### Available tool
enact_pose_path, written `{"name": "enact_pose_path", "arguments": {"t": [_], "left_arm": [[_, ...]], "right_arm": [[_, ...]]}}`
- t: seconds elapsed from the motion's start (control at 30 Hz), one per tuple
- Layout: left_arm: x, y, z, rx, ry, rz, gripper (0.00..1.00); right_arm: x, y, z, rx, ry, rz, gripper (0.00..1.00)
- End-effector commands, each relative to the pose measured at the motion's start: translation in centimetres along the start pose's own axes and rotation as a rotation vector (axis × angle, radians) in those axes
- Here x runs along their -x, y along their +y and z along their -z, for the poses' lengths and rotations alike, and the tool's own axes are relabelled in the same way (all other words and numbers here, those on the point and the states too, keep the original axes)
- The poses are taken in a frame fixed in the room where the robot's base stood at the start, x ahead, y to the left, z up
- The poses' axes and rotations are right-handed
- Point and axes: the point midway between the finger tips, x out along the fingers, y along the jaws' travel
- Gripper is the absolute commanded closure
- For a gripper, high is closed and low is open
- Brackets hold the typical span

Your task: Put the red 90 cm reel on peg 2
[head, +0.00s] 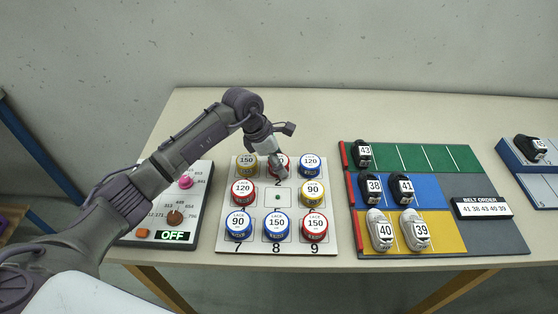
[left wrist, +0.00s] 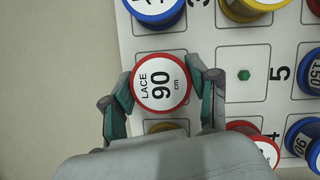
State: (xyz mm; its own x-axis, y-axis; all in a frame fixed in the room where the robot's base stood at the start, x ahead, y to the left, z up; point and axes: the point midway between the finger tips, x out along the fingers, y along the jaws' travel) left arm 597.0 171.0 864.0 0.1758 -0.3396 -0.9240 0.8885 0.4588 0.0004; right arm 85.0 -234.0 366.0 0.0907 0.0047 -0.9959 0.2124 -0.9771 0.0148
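The red 90 cm reel (left wrist: 162,82) sits between the fingers of my left gripper (left wrist: 162,88), which touch its rim on both sides in the left wrist view. In the head view my left gripper (head: 277,164) is over the top middle square, marked 2, of the white board (head: 258,205). It hides most of the red reel (head: 283,158) there. Peg 2 itself is hidden under the reel, and I cannot tell whether the reel is fully down on it. My right gripper is not in view.
The centre green peg (head: 278,197) is bare. A control panel (head: 197,205) stands left, a shoe board (head: 440,247) right.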

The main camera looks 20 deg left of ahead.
Motion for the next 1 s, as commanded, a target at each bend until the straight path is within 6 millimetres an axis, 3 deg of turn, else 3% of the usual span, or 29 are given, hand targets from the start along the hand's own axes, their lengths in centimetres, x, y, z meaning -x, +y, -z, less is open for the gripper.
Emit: {"name": "enact_pose_path", "arguments": {"t": [0.03,0.13,0.43,0.57,0.6,0.67,1.0], "left_arm": [[0.1,0.0,0.0,0.0,0.0,0.0,0.3],[0.1,0.0,0.0,0.0,0.0,0.0,0.17],[0.2,0.0,-0.1,0.0,0.0,0.0,0.17],[1.1,0.0,-0.5,0.0,-0.001,0.0,0.17],[1.6,0.0,-0.7,0.0,-0.001,0.0,0.17],[2.2,0.2,-0.4,-0.001,0.0,-0.004,0.17],[9.8,0.1,-0.4,-0.001,0.0,-0.005,0.17]], "right_arm": [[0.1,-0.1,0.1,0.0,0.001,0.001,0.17],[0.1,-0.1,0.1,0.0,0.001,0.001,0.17],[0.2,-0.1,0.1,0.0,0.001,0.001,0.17],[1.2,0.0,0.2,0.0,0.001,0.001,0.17],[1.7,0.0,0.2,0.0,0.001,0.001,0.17],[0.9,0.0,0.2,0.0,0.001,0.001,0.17],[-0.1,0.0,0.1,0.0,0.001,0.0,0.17]]}}
